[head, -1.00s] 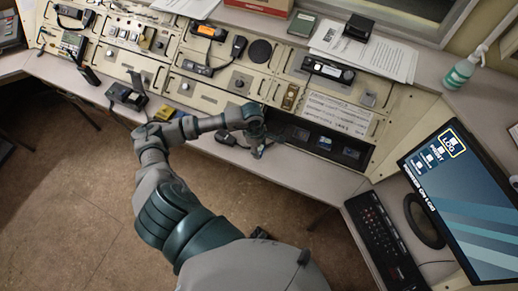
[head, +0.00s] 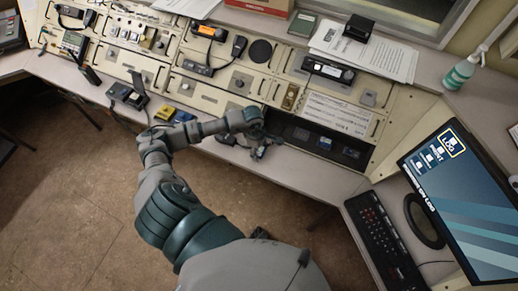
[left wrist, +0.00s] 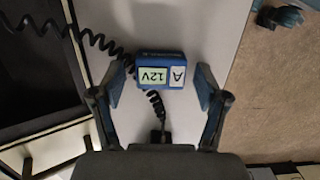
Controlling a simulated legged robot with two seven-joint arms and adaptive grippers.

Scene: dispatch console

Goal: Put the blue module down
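The blue module (left wrist: 160,70), with a "12V" label and an "A" label, lies on the pale desk surface in the left wrist view. My left gripper (left wrist: 160,88) is open around it, one finger on each side, with a visible gap between each finger and the module. In the head view my left gripper (head: 262,146) is low at the desk's front strip, by the dark bay (head: 297,132). I cannot make out the module there; the gripper seems to hide it. My right gripper is not in view.
A black coiled cord (left wrist: 100,42) passes close to the module. The console panels (head: 215,95) rise behind my left gripper. A keyboard (head: 383,240) and monitor (head: 465,205) stand at the right. A yellow item (head: 165,112) lies left of my forearm.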

